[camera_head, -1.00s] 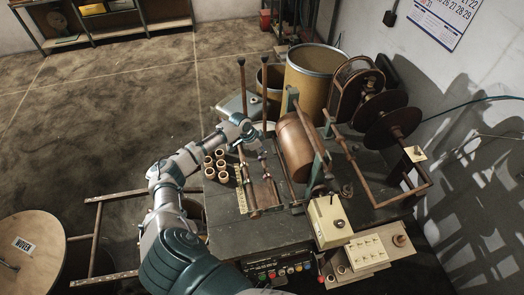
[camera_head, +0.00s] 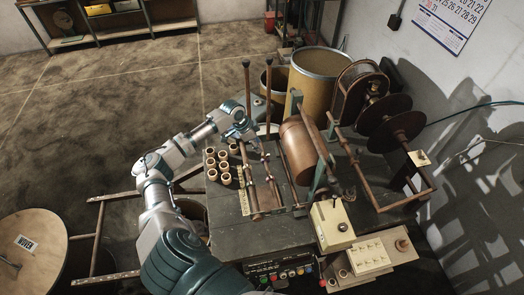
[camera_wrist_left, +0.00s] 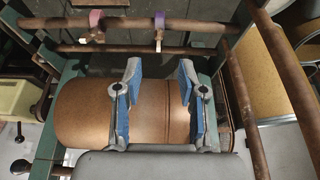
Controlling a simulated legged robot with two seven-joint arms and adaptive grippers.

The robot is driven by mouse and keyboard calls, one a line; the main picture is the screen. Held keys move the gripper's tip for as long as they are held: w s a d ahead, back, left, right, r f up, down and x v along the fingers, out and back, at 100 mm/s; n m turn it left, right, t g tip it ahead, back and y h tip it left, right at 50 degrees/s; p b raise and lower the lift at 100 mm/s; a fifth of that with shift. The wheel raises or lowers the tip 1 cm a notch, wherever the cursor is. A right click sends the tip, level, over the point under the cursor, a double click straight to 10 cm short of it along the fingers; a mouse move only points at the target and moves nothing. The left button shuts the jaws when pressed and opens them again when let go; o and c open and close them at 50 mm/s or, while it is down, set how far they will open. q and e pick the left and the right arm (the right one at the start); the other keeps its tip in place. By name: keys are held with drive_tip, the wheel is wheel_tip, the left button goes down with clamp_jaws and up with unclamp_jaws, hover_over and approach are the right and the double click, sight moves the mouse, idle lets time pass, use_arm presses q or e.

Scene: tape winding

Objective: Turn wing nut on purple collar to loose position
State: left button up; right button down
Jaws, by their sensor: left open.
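The purple collar (camera_wrist_left: 159,20) sits on a rusty bar at the top of the left wrist view. Its pale wing nut (camera_wrist_left: 159,41) hangs below it. A mauve-pink collar (camera_wrist_left: 96,18) with its own pale wing nut (camera_wrist_left: 91,36) sits to the left on the same bar. My left gripper (camera_wrist_left: 158,72) is open and empty, with blue-padded fingers over the brown roller. The purple collar lies beyond the gap between the fingertips, apart from them. In the head view my left gripper (camera_head: 243,130) is at the far end of the bars; the collars are small there.
The brown roller (camera_head: 297,150) stands right of the bars on the dark machine table (camera_head: 222,232). Several tan cores (camera_head: 217,166) stand on the left. A cream control box (camera_head: 331,226) is at the front right. Large drums (camera_head: 319,68) stand behind.

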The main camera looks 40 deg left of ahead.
use_arm(q)
drive_tip(key=shift+v, duration=1.75)
drive_tip(key=shift+a, duration=0.1)
